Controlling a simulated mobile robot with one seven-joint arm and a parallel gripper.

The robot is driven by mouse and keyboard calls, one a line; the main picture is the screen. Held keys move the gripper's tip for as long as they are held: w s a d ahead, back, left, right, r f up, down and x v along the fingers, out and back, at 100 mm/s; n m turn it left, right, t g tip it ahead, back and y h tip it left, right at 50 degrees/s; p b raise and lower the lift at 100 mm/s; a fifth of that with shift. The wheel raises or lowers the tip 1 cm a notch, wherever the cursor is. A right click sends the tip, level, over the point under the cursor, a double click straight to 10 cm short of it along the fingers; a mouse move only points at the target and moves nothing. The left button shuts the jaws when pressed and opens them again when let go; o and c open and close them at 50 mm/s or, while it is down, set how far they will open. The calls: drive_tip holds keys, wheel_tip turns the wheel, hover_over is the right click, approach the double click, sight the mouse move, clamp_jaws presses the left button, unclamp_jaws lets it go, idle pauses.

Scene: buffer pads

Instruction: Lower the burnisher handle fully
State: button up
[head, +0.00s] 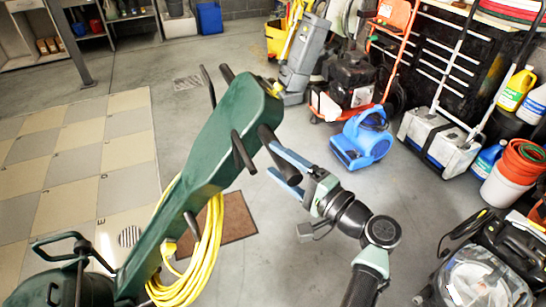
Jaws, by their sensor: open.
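The green burnisher handle (222,127) slants up from the lower left to the upper middle of the head view, raised well off the floor. Black grips stick out near its top end, and one black grip (268,143) on the right points toward my gripper. My gripper (271,160) is open to the right of the handle's upper part. Its pale blue fingers reach left to the end of that black grip. I cannot tell whether they touch it. The burnisher's dark base (75,287) is at the bottom left, partly cut off.
A yellow cord (200,262) hangs coiled on the burnisher. A brown mat (238,220) lies on the floor behind it. A blue blower (362,140), a red-framed machine (345,85) and buckets crowd the right. A machine with a clear top (480,280) is at the bottom right. Grey floor is clear mid-right.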

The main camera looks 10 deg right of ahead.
drive_tip(key=v, duration=1)
drive_tip(key=shift+s+d, duration=0.25)
drive_tip(key=shift+s, duration=0.05)
